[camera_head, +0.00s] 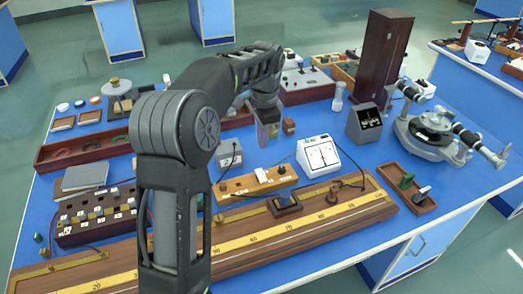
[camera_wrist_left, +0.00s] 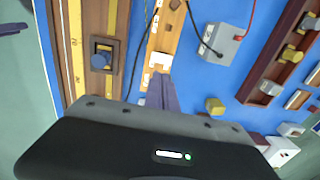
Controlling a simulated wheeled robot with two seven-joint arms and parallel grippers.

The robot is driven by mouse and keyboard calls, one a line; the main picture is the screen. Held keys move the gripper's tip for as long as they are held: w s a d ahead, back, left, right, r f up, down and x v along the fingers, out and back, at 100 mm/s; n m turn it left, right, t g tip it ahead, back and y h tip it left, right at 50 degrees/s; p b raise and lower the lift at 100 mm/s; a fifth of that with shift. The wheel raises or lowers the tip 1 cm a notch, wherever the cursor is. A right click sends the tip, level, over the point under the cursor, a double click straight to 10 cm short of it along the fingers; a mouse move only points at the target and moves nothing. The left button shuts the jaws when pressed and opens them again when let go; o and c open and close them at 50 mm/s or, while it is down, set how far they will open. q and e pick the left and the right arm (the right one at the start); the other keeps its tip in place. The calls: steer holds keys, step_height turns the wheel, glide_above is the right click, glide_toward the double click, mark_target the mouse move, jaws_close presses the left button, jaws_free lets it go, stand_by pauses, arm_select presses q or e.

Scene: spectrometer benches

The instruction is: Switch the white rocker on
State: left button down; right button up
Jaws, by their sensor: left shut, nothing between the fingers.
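The white rocker (camera_head: 262,175) sits on a narrow yellow wooden board (camera_head: 236,186) in the middle of the bench. In the left wrist view the white rocker (camera_wrist_left: 160,60) lies just beyond my fingertips. My left gripper (camera_head: 264,141) points down behind the board in the head view, apparently above the bench. Its fingers (camera_wrist_left: 162,78) are shut with nothing between them. I cannot tell whether the rocker is tipped on or off. Contact between fingertips and rocker is not clear. My right gripper is in neither view.
A white meter (camera_head: 318,155) stands right of the board, and a grey box (camera_head: 229,153) behind it. A long wooden scale (camera_head: 330,205) runs in front. Cables cross near the board. A tall brown cabinet (camera_head: 382,60) stands at the back right.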

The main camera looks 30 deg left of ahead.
mark_target(259, 171)
arm_select(q)
steer(key=shift+r, duration=0.45)
steer(key=shift+w+a+t+y+b, duration=0.3)
steer(key=shift+w+a+y+b, duration=0.15)
steer(key=shift+b, duration=0.6)
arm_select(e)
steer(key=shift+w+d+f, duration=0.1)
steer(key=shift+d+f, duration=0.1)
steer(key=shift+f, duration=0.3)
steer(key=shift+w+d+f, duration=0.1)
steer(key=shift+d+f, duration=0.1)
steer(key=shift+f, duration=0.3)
arm_select(q)
steer(key=f, duration=0.4)
steer(key=a+f+p, duration=0.1)
steer(key=f, duration=0.4)
steer(key=w+f, duration=0.1)
steer(key=f, duration=0.3)
steer(key=shift+a+f+p, duration=0.25)
steer(key=shift+f+p, duration=0.05)
steer(key=shift+p, duration=0.1)
steer(key=shift+f, duration=0.15)
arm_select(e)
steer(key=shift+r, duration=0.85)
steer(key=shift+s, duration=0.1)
